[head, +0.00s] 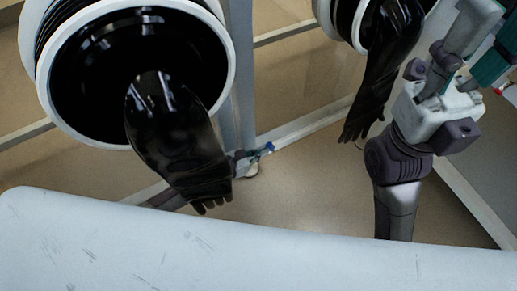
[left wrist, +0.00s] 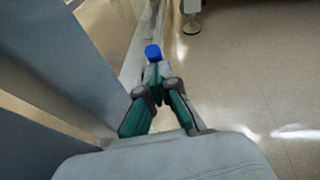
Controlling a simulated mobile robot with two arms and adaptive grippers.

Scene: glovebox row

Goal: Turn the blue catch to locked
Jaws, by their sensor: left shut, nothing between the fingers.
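The blue catch (head: 267,148) is a small blue piece low between the two black gloves in the head view. It also shows in the left wrist view (left wrist: 152,51), just beyond my fingertips. My left gripper (head: 243,158) is mostly hidden behind the left glove, with its dark tips close beside the catch. In the left wrist view its teal fingers (left wrist: 154,74) meet, shut and empty. I cannot tell whether they touch the catch, nor which way it is turned. My right gripper, with a pale body (head: 435,108), is at the right; its fingertips are out of view.
Two black gloves hang from round ports, the left glove (head: 175,130) in front of my left gripper and the right glove (head: 383,65) beside my right arm. Pale frame bars (head: 310,122) run behind. A pale floor (left wrist: 255,75) lies open at the right in the wrist view.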

